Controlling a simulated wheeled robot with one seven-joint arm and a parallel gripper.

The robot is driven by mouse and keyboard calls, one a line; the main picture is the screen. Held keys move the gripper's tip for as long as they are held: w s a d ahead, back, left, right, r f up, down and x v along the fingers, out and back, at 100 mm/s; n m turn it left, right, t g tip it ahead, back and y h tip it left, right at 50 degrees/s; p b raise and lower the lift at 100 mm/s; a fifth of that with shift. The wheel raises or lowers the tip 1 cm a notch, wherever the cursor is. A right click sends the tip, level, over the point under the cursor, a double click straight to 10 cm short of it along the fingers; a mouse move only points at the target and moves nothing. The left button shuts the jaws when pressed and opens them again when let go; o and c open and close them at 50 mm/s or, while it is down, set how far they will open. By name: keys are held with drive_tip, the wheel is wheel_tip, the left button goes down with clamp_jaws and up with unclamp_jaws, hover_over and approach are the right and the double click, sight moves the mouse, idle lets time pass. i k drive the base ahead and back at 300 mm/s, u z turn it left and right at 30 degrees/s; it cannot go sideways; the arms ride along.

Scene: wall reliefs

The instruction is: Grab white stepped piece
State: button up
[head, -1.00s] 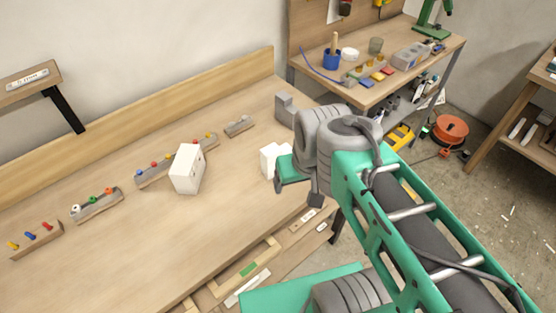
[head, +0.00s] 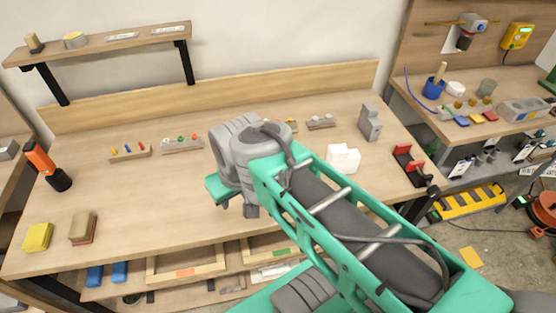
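The white stepped piece (head: 343,157) stands on the workbench (head: 130,215), right of my arm. Its upper part shows a step, and the arm lies close to its lower left in the picture. My gripper (head: 232,198) is over the middle of the bench, left of and apart from the white piece. The wrist and arm cover most of it. Its fingers do not show clearly, so I cannot tell whether it is open or shut.
A grey stepped block (head: 370,121) and a red-and-black holder (head: 411,163) stand to the right. Peg strips (head: 181,144) line the back. A yellow sponge (head: 38,237), a brown block (head: 83,227) and an orange-black tool (head: 47,166) are at left. The left-centre bench is clear.

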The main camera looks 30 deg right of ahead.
sight(346, 161)
drive_tip(key=u, duration=1.9)
drive_tip(key=k, duration=1.5)
drive_tip(key=u, duration=0.15)
